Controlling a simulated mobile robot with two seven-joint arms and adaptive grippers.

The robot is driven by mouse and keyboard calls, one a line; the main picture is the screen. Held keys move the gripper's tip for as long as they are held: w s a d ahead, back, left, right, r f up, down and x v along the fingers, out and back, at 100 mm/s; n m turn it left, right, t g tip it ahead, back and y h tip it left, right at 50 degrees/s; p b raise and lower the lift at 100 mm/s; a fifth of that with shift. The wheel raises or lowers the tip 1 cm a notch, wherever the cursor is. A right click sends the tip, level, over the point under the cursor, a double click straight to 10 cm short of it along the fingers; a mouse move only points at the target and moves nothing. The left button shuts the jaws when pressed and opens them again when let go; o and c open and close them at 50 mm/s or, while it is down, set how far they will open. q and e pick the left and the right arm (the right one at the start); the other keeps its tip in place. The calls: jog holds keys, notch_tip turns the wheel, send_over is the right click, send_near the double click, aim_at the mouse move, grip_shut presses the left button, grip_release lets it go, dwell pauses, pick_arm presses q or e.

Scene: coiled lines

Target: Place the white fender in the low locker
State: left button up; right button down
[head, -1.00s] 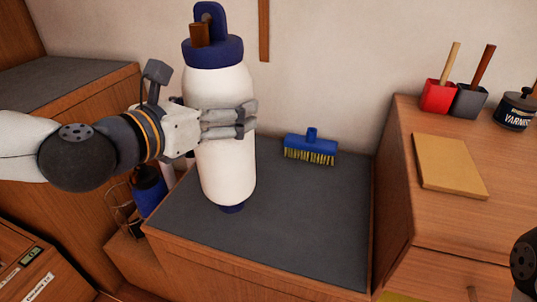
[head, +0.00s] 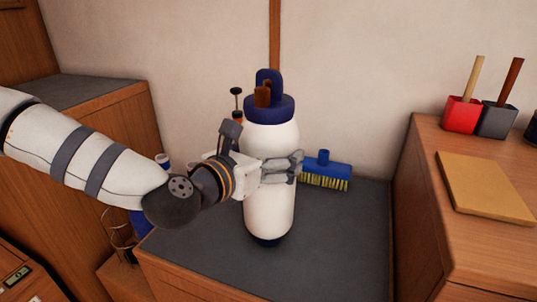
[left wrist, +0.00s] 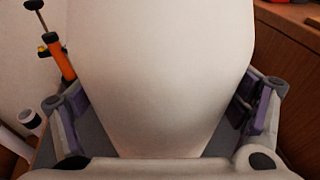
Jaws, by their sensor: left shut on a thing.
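The white fender (head: 270,210) is an upright white cylinder with dark blue ends and a blue eye on top. My left gripper (head: 282,168) is shut around its middle, coming from the left. In the left wrist view the fender (left wrist: 160,70) fills the space between the two fingers (left wrist: 160,115). The fender is over the grey-topped low surface (head: 340,240); I cannot tell whether its lower end touches it. No low locker can be made out for certain. My right gripper is not in view.
A blue brush (head: 326,172) with yellow bristles lies behind the fender, to its right. A wooden cabinet (head: 440,230) at right bears a flat tan board (head: 485,187), a red holder (head: 462,114) and a grey holder (head: 497,120). An orange pump (left wrist: 58,50) shows at left in the wrist view.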

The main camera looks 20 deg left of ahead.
pick_arm(q)
jog(key=o, duration=1.7)
jog(key=shift+f, duration=0.15)
